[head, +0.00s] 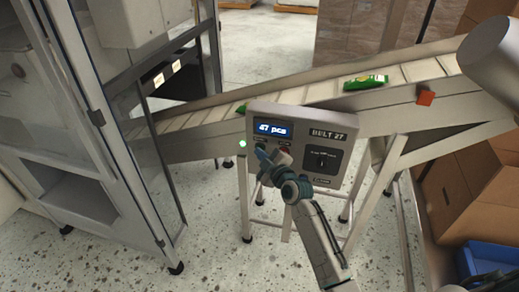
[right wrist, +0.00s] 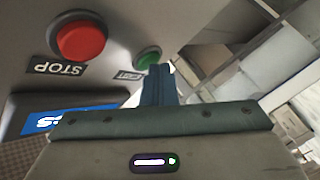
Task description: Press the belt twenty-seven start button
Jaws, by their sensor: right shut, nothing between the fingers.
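The grey belt 27 control box (head: 340,138) stands in front of the conveyor, with a "BELT 27" label and a lit blue display (head: 273,130) that reads "47 pcs". In the right wrist view a green button (right wrist: 148,55) with a small, hard-to-read label sits beside a red button (right wrist: 81,40) labelled STOP. My right gripper (head: 262,155) is shut and empty at the box's lower left. Its fingertips (right wrist: 160,70) overlap the green button's lower edge in the wrist view; I cannot tell whether they touch it. My left gripper is not in view.
A sloping conveyor (head: 411,73) carries a green packet (head: 366,82) behind the box. A glass-doored machine frame (head: 107,120) stands at left. Cardboard boxes (head: 455,180) and a blue bin (head: 492,260) are at right. A green light (head: 242,144) glows at the box's left edge.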

